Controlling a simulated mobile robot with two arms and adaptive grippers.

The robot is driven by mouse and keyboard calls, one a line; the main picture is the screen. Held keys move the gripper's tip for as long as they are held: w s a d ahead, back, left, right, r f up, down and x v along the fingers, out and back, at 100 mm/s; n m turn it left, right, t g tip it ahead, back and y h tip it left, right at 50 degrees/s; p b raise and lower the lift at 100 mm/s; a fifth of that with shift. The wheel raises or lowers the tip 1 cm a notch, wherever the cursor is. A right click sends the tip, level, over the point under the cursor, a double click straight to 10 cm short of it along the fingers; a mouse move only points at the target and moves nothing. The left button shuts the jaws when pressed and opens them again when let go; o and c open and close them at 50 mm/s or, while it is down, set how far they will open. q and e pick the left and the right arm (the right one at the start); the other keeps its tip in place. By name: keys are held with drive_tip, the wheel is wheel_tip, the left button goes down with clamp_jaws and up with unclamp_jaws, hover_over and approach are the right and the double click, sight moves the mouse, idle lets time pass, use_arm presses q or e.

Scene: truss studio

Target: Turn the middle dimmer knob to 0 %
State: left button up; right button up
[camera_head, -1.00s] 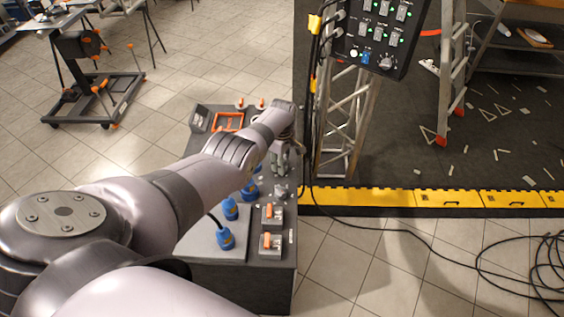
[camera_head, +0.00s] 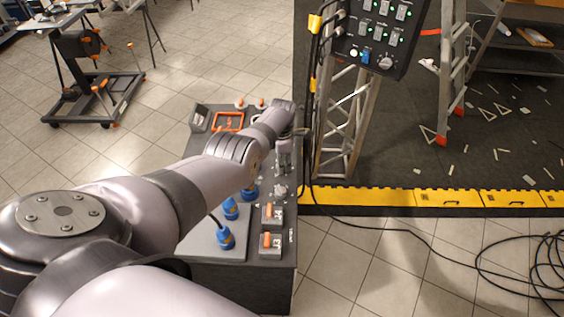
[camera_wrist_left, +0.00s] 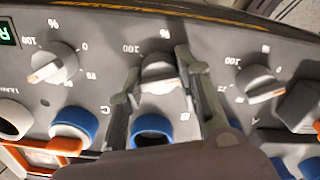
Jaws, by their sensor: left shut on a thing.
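The panel of a dark console (camera_head: 276,283) carries a row of light grey dimmer knobs. In the left wrist view the middle knob (camera_wrist_left: 158,76) sits between the fingers of my left gripper (camera_wrist_left: 160,70), which is shut on it. Its pointer line cannot be made out, and part of its scale is covered by the fingers. A "100" mark shows to its upper left. The left knob (camera_wrist_left: 55,64) and the right knob (camera_wrist_left: 258,84) stand free on either side, with orange pointers. In the head view my left gripper (camera_head: 284,160) reaches down to the panel and hides the middle knob.
Blue connectors (camera_head: 229,209) and orange-handled switches (camera_head: 268,240) stand on the near part of the console. A truss leg (camera_head: 350,130) with a control box (camera_head: 378,38) rises close to its right. A yellow-edged platform (camera_head: 440,198) and cables lie further right.

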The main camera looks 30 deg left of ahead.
use_arm(q)
drive_tip(key=shift+r+n, duration=0.1)
drive_tip(key=shift+n, duration=0.7)
drive_tip(key=shift+w+n, duration=0.1)
drive_tip(key=shift+n, duration=0.2)
drive_tip(key=o, duration=1.1)
drive_tip(key=shift+o, duration=0.2)
wheel_tip(320, 180, up, 12)
